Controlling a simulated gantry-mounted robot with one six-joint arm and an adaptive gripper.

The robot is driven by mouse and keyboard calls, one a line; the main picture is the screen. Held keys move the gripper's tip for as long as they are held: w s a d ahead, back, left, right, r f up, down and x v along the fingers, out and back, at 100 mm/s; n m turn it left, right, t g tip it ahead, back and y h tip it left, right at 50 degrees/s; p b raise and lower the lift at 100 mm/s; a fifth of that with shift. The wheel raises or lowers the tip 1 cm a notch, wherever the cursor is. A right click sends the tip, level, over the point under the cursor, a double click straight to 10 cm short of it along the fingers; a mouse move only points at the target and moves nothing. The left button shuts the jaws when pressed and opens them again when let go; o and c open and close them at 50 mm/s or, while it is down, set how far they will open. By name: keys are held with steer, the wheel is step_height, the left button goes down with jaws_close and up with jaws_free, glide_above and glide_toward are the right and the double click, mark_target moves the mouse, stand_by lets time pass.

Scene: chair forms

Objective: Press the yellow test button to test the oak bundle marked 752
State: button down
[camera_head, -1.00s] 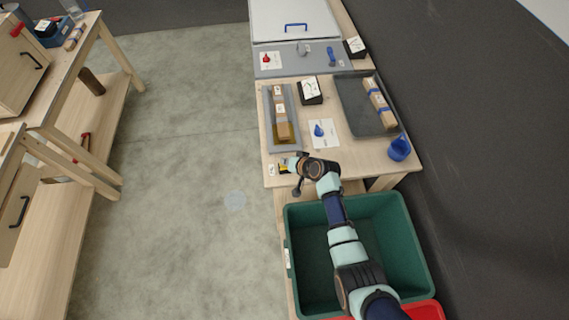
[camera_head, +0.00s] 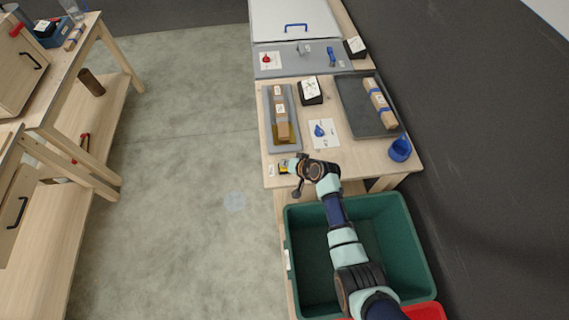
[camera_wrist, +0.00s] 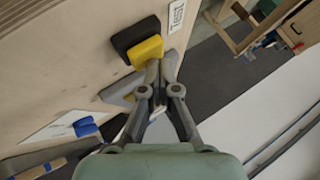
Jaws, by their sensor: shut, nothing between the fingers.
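The yellow button (camera_wrist: 147,51) sits on a black housing (camera_wrist: 134,36) beside a "Test" label (camera_wrist: 176,15) in the wrist view. It also shows, small, at the near left table corner in the head view (camera_head: 284,168). My gripper (camera_wrist: 152,68) is shut and empty, its fingertips at the button's edge; I cannot tell whether they touch it. In the head view my gripper (camera_head: 292,163) covers part of the button. A wooden bundle (camera_head: 282,128) with tags lies in a grey tray (camera_head: 268,128). Another bundle (camera_head: 378,103) lies in a dark tray (camera_head: 355,118). Their markings are too small to read.
A black box with a pale top (camera_head: 311,91) and a card with a blue item (camera_head: 323,132) stand between the trays. A blue cup-like item (camera_head: 400,149) is at the right edge. A green bin (camera_head: 302,255) lies below my arm. Open floor is on the left.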

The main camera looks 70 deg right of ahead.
steer(key=shift+r+p, duration=1.25)
steer(key=shift+r, duration=0.1)
step_height(320, 180, up, 5)
steer(key=p, duration=0.4)
stand_by(0.4)
